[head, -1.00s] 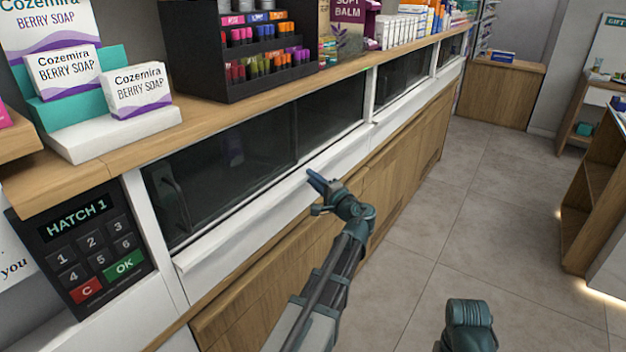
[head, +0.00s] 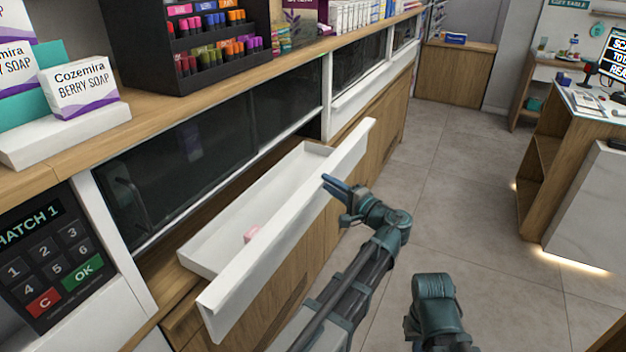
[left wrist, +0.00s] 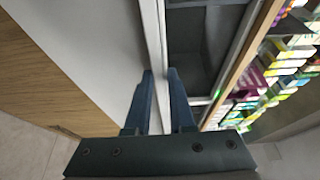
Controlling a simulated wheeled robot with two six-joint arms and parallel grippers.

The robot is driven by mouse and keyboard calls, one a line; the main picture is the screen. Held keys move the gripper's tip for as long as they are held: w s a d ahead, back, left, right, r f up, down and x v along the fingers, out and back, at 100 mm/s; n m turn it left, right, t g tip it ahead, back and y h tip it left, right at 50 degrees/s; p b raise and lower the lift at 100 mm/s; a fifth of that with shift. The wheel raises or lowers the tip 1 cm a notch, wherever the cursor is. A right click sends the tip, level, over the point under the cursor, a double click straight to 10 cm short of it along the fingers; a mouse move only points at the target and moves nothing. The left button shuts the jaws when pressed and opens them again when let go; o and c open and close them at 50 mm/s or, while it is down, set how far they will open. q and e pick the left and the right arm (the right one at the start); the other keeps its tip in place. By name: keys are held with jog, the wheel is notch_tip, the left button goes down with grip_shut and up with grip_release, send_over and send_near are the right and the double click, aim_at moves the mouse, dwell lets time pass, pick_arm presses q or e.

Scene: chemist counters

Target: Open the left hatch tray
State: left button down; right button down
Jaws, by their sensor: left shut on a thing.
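The left hatch tray (head: 285,226) is a long white drawer below the dark glass of the left hatch. It stands pulled out from the counter, its inside visible from above. A small pink item (head: 252,232) lies in it near the front panel. My left gripper (head: 328,183) is shut on the top edge of the tray's front panel, right of its middle. In the left wrist view the two fingers (left wrist: 158,90) straddle the white front panel (left wrist: 95,50). A teal part of my right arm shows at the bottom; its gripper is not visible.
A keypad (head: 50,258) labelled HATCH 1 is left of the tray. Soap boxes (head: 85,90) and a black display rack (head: 190,40) stand on the counter above. The floor (head: 455,200) in front is clear, with a wooden counter (head: 545,165) at the right.

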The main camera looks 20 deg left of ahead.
pick_arm(q)
jog(key=shift+s+d, duration=0.15)
jog(key=shift+d, duration=0.9)
jog(key=c, duration=0.8)
grip_release()
jog(key=shift+o, duration=0.2)
pick_arm(e)
jog(key=shift+d, duration=0.1)
